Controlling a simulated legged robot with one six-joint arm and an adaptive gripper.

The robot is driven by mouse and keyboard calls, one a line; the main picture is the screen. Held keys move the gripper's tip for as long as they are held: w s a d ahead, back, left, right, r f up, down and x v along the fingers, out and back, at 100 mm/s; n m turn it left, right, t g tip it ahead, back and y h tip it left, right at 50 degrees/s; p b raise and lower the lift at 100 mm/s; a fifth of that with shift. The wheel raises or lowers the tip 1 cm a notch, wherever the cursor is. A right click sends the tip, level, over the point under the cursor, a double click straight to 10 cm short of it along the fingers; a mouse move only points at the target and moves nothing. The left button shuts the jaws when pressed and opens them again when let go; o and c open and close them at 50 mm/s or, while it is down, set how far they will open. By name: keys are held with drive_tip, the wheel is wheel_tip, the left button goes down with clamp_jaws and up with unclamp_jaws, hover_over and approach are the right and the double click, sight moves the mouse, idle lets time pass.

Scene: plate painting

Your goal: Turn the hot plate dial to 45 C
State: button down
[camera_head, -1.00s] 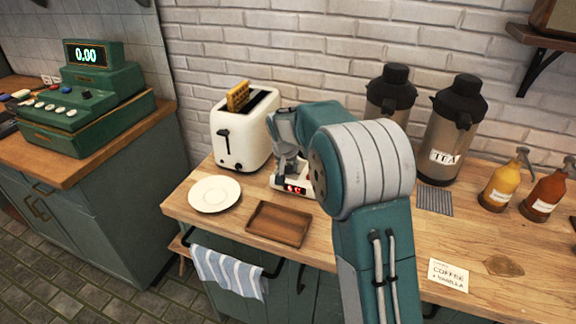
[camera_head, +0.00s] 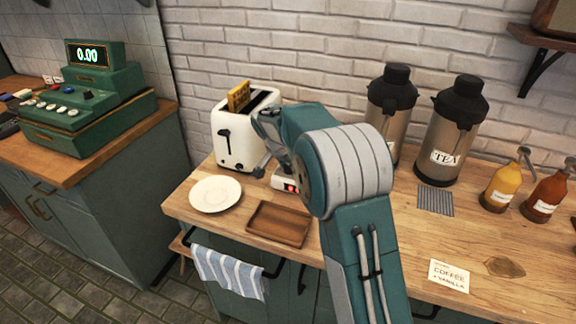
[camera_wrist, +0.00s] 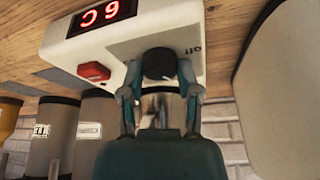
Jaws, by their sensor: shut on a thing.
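The hot plate (camera_head: 284,184) is a small white box on the wooden counter, mostly hidden behind my arm in the head view. Its red display (camera_head: 291,188) is partly covered there. In the wrist view the hot plate (camera_wrist: 120,48) appears upside down, with a lit red display (camera_wrist: 102,14) whose full number I cannot read with certainty and a red switch (camera_wrist: 94,71). Its black dial (camera_wrist: 158,63) sits between the two fingers of my gripper (camera_wrist: 158,80), which is shut on it. An "off" mark shows beside the dial.
A white toaster (camera_head: 235,147) stands close behind and left of the hot plate. A white plate (camera_head: 215,194) and a brown wooden tray (camera_head: 278,224) lie in front. Two dispensers (camera_head: 449,135) stand to the right.

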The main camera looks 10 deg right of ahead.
drive_tip(key=shift+s+a+f, duration=0.1)
drive_tip(key=shift+f, duration=0.15)
drive_tip(key=shift+c, duration=1.5)
unclamp_jaws()
drive_tip(key=shift+a+r, duration=0.1)
drive_tip(key=shift+r, duration=0.2)
drive_tip(key=v, duration=1.1)
drive_tip(key=shift+a+r, duration=0.15)
drive_tip(key=shift+r, duration=0.05)
